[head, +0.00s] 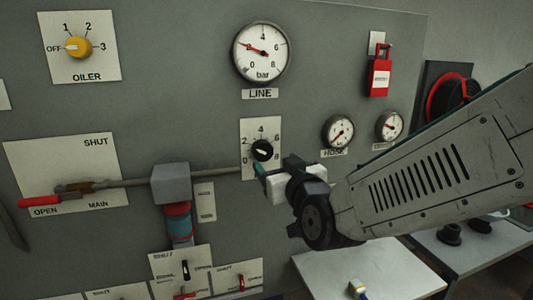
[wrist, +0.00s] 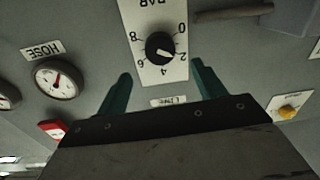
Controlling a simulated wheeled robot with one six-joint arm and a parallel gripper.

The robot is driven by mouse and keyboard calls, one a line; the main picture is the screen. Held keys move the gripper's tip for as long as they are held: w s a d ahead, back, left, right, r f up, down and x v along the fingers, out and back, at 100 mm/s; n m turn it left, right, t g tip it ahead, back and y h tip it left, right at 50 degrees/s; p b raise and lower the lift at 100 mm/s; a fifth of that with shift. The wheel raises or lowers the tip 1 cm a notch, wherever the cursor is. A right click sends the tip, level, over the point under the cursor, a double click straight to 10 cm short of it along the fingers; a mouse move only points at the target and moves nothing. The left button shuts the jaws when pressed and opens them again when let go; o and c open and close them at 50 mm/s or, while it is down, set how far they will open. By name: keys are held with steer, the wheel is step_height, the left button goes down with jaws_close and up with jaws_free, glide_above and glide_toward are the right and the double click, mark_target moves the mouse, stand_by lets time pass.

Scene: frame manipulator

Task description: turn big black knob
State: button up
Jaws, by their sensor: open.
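The black knob (head: 263,150) sits in the middle of a white dial plate marked 0 to 8 on the grey panel. In the wrist view, which is upside down, the knob (wrist: 160,46) lies just beyond the fingertips, between their lines. A small white mark on it points roughly toward the 2. My gripper (head: 260,171) is just below and in front of the plate in the head view. In the wrist view my gripper (wrist: 161,72) has its two teal fingers spread apart, with nothing between them. I see no contact with the knob.
A LINE gauge (head: 262,52) is above the dial. The HOSE gauge (head: 338,131) and a red padlock (head: 379,77) are to the right. A pipe with a red-handled lever (head: 40,202) runs left of the dial. A yellow OILER knob (head: 78,47) is upper left.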

mark_target(264, 151)
steer(key=x, duration=0.7)
steer(key=shift+w+a+r, duration=0.1)
steer(key=shift+w+a, duration=0.05)
steer(key=shift+w, duration=0.2)
steer(key=c, duration=1)
